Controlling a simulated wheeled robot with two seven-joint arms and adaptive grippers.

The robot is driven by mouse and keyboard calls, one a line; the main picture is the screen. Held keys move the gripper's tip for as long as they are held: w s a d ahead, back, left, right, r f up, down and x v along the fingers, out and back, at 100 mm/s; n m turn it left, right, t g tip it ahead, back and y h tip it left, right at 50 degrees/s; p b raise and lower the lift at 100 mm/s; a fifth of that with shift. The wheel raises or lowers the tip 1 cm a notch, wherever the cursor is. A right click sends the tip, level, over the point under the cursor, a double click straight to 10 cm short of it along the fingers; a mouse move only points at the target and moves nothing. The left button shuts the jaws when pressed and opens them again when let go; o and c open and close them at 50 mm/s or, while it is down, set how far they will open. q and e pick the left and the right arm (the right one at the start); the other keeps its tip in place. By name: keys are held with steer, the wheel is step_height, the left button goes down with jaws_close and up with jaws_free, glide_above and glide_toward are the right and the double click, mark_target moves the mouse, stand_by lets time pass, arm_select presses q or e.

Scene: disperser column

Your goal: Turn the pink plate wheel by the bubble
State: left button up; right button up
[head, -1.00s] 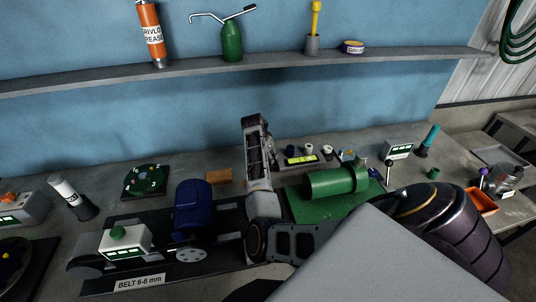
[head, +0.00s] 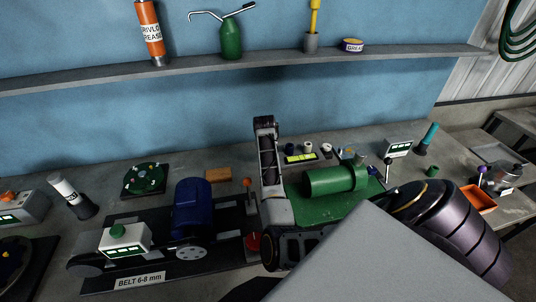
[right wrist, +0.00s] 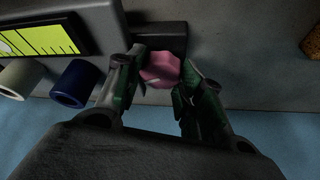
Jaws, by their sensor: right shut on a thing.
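The pink plate wheel (right wrist: 160,69) shows in the right wrist view, between the two fingers of my right gripper (right wrist: 157,82). The gripper is shut on it, and the fingers cover parts of its sides. In the head view my right arm hides the wheel and the fingers. The yellow-green bubble level (head: 300,158) lies just right of my arm in the head view. It also shows at the upper left of the right wrist view (right wrist: 42,36), close to the wheel. My left gripper is in neither view.
A blue ring (right wrist: 75,82) and a white ring (right wrist: 20,78) stand beside the level. A green cylinder (head: 328,182) lies right of my arm. A blue motor (head: 192,207) and an orange-tipped lever (head: 248,183) are left of it. A shelf (head: 240,66) runs above.

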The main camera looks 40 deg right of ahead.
stand_by(0.3)
steer(key=o, duration=1)
steer(key=v, duration=0.8)
